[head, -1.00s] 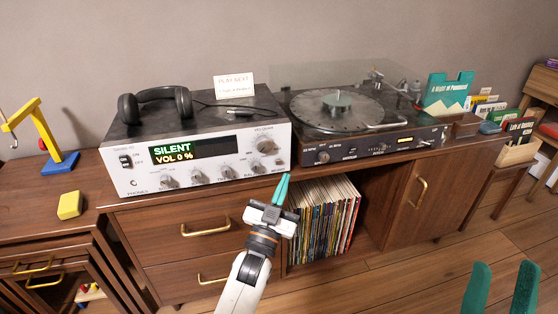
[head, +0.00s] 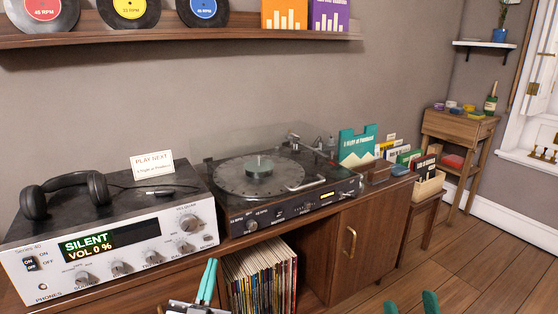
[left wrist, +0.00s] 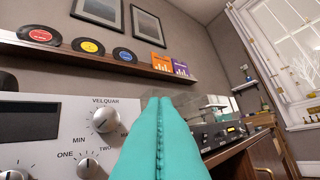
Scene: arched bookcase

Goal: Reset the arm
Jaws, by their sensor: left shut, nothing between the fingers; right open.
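My left gripper (head: 208,282) has teal fingers pressed together with nothing between them. In the head view it is low, in front of the sideboard and just right of the silver amplifier (head: 120,252). In the left wrist view the shut fingers (left wrist: 158,110) point up and forward, with the amplifier's large knob (left wrist: 105,120) to their left. My right gripper (head: 411,304) shows only its two teal fingertips at the bottom edge. They stand apart with nothing seen between them. Most of both arms is out of view.
The turntable (head: 262,186) stands right of the amplifier on the sideboard (head: 368,240). Black headphones (head: 64,188) lie on the amplifier. Upright records (head: 258,275) fill an open compartment. A wall shelf (head: 200,37) runs above. Wooden floor (head: 485,260) is clear at right.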

